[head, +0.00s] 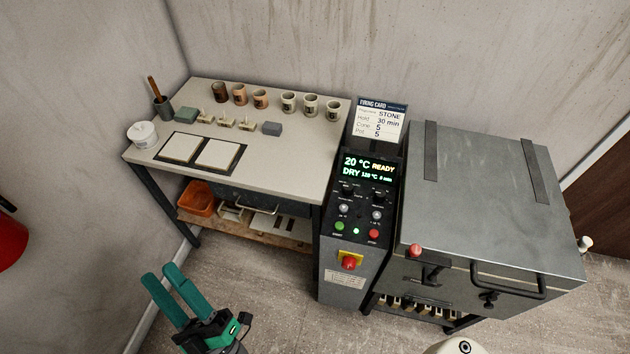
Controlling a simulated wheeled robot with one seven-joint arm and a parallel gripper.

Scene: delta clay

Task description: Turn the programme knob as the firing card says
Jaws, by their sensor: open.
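The firing card (378,121) stands at the back of the control panel and reads STONE, Hold 30 min, Cone 5, with a last line that looks like 5. The control panel (345,272) is a dark upright box between table and kiln. Its display (369,170) reads 20 °C READY and DRY 120 °C. Small black knobs sit below the display; the left one, likely the programme knob (347,190), is too small to read its pointer. My gripper (175,285) is open and empty at the lower left, over the floor, well away from the panel.
A grey kiln (490,200) with a closed lid and front handle stands right of the panel. The panel also bears a red switch on yellow (349,261). A work table (290,165) with cups, tiles and tools is at left. Open floor (270,300) lies in front.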

